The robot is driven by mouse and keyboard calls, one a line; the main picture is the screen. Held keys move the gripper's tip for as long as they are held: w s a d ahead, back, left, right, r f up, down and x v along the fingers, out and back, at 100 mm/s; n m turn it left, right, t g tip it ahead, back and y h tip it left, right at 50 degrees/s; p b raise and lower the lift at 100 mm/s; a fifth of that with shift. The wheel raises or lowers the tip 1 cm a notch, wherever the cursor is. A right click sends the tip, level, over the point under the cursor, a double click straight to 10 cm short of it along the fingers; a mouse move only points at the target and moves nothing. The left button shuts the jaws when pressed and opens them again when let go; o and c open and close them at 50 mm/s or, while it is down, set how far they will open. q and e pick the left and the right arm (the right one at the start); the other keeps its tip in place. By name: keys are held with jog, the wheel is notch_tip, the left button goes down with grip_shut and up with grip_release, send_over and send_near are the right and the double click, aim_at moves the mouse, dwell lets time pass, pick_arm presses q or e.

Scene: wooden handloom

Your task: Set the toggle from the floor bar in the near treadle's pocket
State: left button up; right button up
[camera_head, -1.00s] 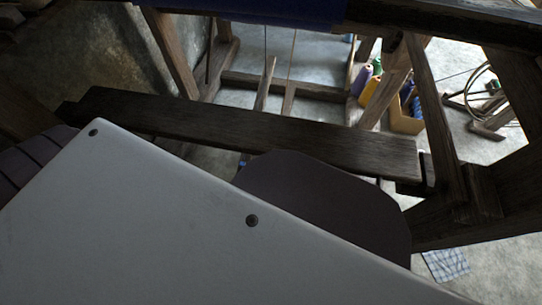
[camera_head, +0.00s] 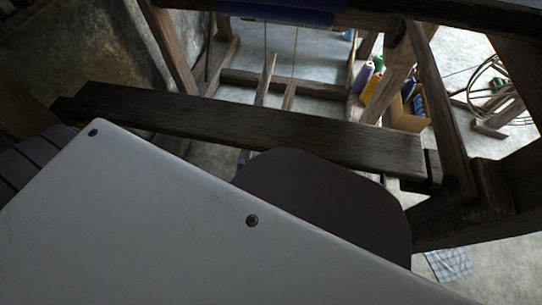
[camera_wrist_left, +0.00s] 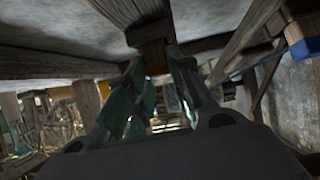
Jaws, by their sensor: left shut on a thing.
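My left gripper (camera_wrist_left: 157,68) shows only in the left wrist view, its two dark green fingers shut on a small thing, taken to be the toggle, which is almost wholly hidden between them. A brown wooden block (camera_wrist_left: 150,32) stands just beyond the fingertips; I cannot tell whether they touch. In the head view, two pale wooden bars like treadles, one (camera_head: 265,78) and another (camera_head: 288,97), hang near thin cords behind the dark bench plank. Neither the pocket nor the floor bar can be made out for certain. My right gripper is in neither view.
The dark bench plank (camera_head: 240,130) crosses the head view, with loom posts (camera_head: 440,110) at the right. A yellow box (camera_head: 408,121) and several thread cones (camera_head: 372,85) stand behind it. A blue-ended beam (camera_wrist_left: 303,48) lies right in the wrist view. My grey body hides the lower left.

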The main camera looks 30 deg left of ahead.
pick_arm(q)
jog(key=shift+f, duration=0.1)
dwell(0.3)
jog(key=o, duration=0.8)
jog(key=shift+f, duration=0.1)
